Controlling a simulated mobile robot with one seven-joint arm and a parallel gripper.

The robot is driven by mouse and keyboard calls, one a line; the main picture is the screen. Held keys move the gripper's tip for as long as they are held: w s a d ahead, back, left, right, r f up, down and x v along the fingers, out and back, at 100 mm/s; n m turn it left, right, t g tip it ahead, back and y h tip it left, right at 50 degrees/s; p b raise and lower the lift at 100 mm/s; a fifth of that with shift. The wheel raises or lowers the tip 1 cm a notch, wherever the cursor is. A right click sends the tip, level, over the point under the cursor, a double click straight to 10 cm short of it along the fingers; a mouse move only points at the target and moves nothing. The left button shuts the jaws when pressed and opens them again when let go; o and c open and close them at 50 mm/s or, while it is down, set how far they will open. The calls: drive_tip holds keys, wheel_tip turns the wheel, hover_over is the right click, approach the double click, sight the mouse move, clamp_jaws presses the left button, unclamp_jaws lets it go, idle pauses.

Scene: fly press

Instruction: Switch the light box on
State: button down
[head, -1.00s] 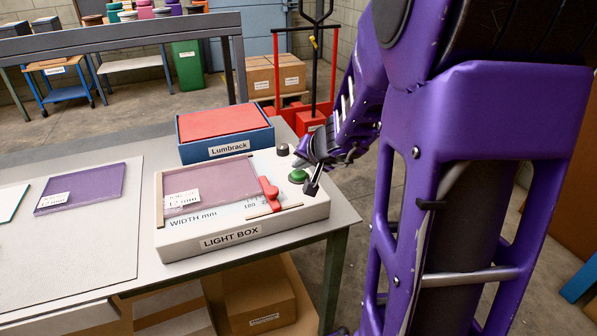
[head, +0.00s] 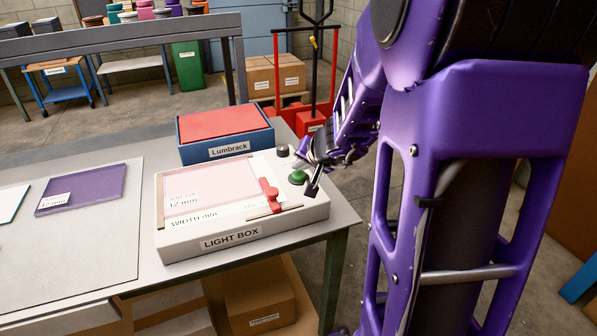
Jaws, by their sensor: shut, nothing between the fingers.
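The light box (head: 313,214) stands on the bench, with its label on the front face. Its panel (head: 210,186) glows bright, pale pink to white, and a sheet with a small label lies on it. A red slider (head: 270,191) sits at the panel's right edge. A green button (head: 298,177) is on the box's right side, with a dark knob (head: 283,150) behind it.
A blue box with a red top, labelled Lumbrack (head: 229,149), stands directly behind the light box. A purple sheet (head: 82,189) lies on a grey mat (head: 90,240) to the left. Cardboard boxes (head: 258,300) are under the bench.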

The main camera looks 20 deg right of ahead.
sight(300, 176)
drive_tip(key=shift+r, duration=0.25)
wheel_tip(300, 176, up, 6)
drive_tip(key=p, duration=0.5)
idle(0.5)
